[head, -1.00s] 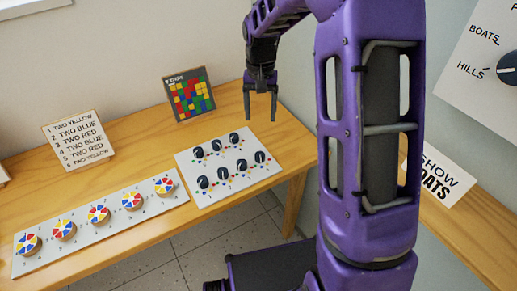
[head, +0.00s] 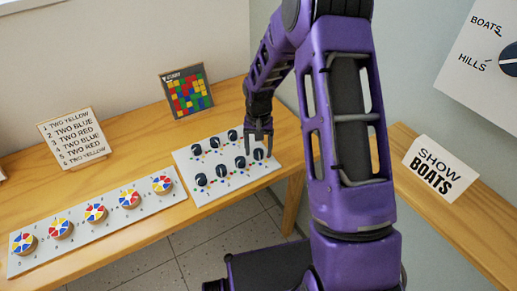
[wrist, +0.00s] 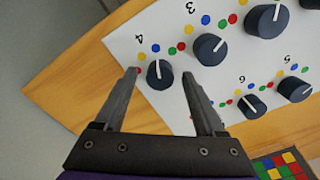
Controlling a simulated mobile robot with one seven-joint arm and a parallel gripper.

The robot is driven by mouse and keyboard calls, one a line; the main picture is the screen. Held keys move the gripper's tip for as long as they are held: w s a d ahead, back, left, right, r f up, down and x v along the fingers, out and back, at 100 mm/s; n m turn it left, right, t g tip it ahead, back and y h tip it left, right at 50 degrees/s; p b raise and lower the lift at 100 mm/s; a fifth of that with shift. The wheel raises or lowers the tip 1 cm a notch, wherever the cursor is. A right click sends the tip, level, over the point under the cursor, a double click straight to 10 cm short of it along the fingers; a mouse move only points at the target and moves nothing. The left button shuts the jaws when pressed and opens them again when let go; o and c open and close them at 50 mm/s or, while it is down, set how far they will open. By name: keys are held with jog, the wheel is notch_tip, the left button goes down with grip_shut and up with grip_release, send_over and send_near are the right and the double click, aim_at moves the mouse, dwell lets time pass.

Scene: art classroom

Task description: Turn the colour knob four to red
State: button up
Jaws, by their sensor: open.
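The knob panel (head: 215,190) is a white board with two rows of dark knobs. Knob four (head: 259,154) is at the right end of the nearer row, and it shows beside the printed 4 in the wrist view (wrist: 160,73). Its white pointer appears to aim at the blue dot (wrist: 155,48). The red dot (wrist: 138,71) lies close to the left fingertip. My gripper (head: 259,149) is open above the panel at knob four. In the wrist view, its fingertips (wrist: 160,76) appear on either side of the knob; contact is not clear.
Knob three (wrist: 210,48) is close by the right fingertip in the wrist view. A coloured-grid board (head: 187,92) stands behind the panel. A text card (head: 72,138) and a strip of colour wheels (head: 75,245) are left. Bare table (head: 125,160) lies between.

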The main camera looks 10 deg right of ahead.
grip_shut()
dwell(0.4)
jog(key=shift+n, duration=0.4)
jog(key=n, duration=0.7)
jog(key=shift+n, duration=0.3)
jog(key=n, duration=0.3)
jog(key=shift+n+p, duration=0.3)
jog(key=shift+p, duration=0.1)
jog(key=shift+n+p, duration=0.4)
jog(key=shift+n, duration=1.5)
